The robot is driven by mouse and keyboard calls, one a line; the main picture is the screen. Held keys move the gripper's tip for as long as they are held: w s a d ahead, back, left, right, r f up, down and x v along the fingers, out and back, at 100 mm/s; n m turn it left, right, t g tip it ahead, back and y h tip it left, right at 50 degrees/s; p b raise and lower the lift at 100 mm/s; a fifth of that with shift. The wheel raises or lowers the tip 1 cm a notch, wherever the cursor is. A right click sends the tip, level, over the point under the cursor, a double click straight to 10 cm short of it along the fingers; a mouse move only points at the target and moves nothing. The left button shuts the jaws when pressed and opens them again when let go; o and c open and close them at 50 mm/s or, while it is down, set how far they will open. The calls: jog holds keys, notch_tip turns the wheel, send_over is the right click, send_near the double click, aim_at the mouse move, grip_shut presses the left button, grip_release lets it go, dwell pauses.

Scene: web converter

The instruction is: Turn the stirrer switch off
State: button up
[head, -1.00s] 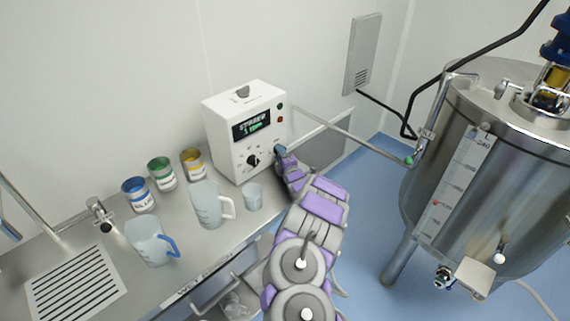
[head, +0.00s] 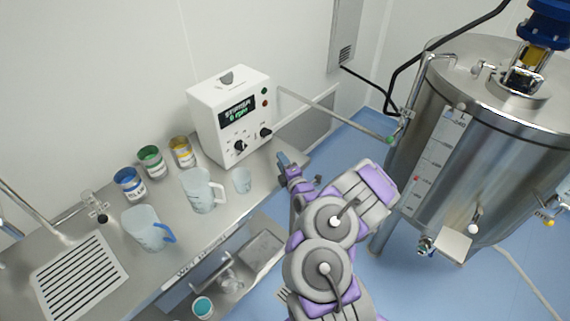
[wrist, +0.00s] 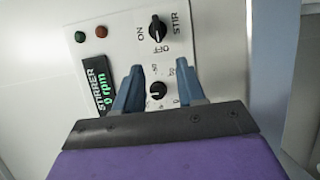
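The white stirrer control box (head: 205,112) stands at the back of the bench; its display (wrist: 98,88) reads "STIRRER 0 rpm". The black stir switch (wrist: 158,28), marked ON, OFF and STIR, is at the top of the wrist view; its ridge lies with one end towards OFF. It is the right knob (head: 266,132) in the head view. A smaller black dial (wrist: 156,90) shows between my fingers. My gripper (wrist: 160,66) is open, with nothing seen in it. In the head view my gripper (head: 284,160) is in front of the box, apart from the switch.
A steel tank (head: 490,150) with a blue motor stands at the right. Jugs (head: 200,190), a small beaker (head: 242,180) and coloured cans (head: 151,162) stand on the bench left of my arm. A thin bar (head: 335,115) runs from beside the box towards the tank.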

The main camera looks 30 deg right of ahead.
jog(key=shift+s+p, duration=0.35)
jog(key=shift+s, duration=0.9)
jog(key=w+a+r, duration=0.1)
jog(key=w+a+r+g+y, duration=0.1)
jog(key=a, duration=0.1)
jog(key=w+a+r+y, duration=0.1)
jog(key=a, duration=0.1)
jog(key=shift+w+m, duration=0.25)
jog(key=shift+m, duration=0.15)
jog(key=s+a+r+m+g+y+b, duration=0.1)
jog(key=s+a+r+m+g, duration=0.15)
jog(key=a+r+g, duration=0.4)
jog(key=s+a+r+m+g+y+b, duration=0.1)
jog(key=s+a+r+g+y, duration=0.2)
jog(key=a, duration=0.6)
jog(key=s+r+m+g+h, duration=0.1)
jog(key=s+r+m+g, duration=0.2)
jog(key=s, duration=1.1)
jog(key=s+r+m+g+h, duration=0.2)
jog(key=s+m, duration=0.4)
jog(key=s, duration=0.9)
jog(key=s+r+m+g+h+b, duration=0.1)
jog(key=s+r+m+g, duration=0.3)
jog(key=s, duration=1)
jog(key=shift+s+a+h, duration=0.15)
jog(key=shift+a+h, duration=0.05)
jog(key=shift+h, duration=0.5)
